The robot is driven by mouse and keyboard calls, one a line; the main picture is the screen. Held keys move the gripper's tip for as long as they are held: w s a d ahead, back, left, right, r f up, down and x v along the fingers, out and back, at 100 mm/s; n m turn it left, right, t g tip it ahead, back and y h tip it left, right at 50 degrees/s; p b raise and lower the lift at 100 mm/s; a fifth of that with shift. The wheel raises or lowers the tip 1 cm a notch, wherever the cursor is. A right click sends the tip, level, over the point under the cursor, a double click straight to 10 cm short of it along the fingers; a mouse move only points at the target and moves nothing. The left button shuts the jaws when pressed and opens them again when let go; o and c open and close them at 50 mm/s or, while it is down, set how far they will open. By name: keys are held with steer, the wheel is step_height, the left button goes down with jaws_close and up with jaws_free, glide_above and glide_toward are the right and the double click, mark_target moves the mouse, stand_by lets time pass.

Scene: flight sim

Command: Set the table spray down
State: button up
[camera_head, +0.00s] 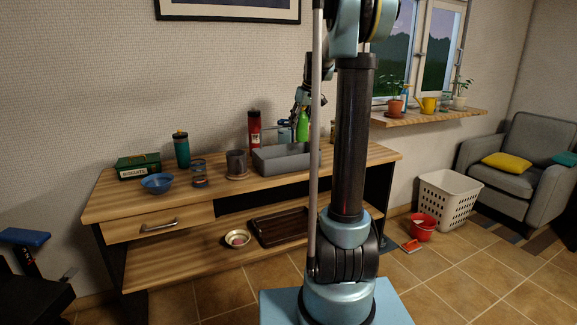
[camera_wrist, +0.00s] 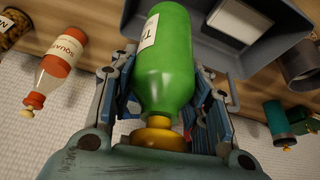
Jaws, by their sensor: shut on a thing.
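The table spray, a green bottle with a yellow top (camera_head: 303,124), is held upright at the right part of the sideboard (camera_head: 112,207). It also shows in the wrist view (camera_wrist: 166,62), with part of a white label visible. My gripper (camera_head: 303,106) is shut on it, with fingers on both sides of the bottle in the wrist view (camera_wrist: 165,88). The bottle is near the grey bin (camera_head: 275,163). I cannot tell whether its base touches anything. My arm column hides the sideboard's right part.
A squash bottle (camera_wrist: 61,62) stands close by. A red bottle (camera_head: 254,128), dark mug (camera_head: 236,163), blue glass (camera_head: 199,173), teal flask (camera_head: 181,150), blue bowl (camera_head: 158,183) and green biscuit tin (camera_head: 138,166) stand leftward. The sideboard's front left is clear.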

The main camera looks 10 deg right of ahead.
steer(key=shift+s+a+f, duration=0.1)
steer(key=shift+f, duration=4.85)
steer(key=o, duration=1.3)
steer(key=shift+c, duration=0.2)
